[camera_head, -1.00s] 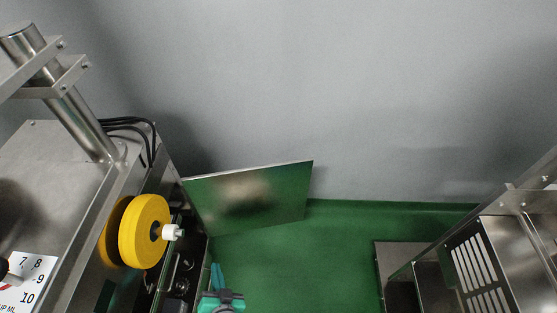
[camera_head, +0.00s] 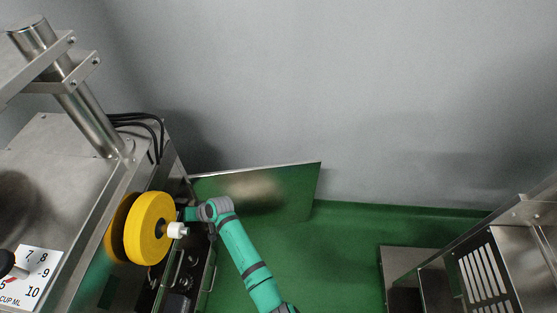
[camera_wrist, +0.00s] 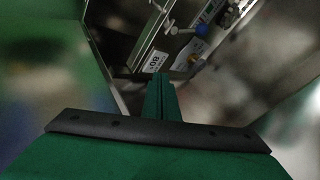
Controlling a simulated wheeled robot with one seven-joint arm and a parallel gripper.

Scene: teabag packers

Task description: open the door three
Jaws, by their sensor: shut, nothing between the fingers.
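A flat metal door panel (camera_head: 275,190) stands swung out from the side of the machine on the left in the head view. I cannot tell which number it has. Beside it, the machine's open side (camera_head: 183,275) shows dark parts inside. My green arm reaches up from the bottom of the head view toward this opening, and its tip lies close to the panel's near end. In the wrist view my gripper (camera_wrist: 160,95) is shut and empty, with its fingers pointing into a metal compartment. Contact between fingers and door cannot be made out.
A yellow wheel (camera_head: 148,229) with a white hub sticks out of the machine just left of my arm's tip. Another steel machine (camera_head: 490,265) stands at the lower right. Green floor (camera_head: 335,255) lies open between them, with a grey wall (camera_head: 350,90) behind.

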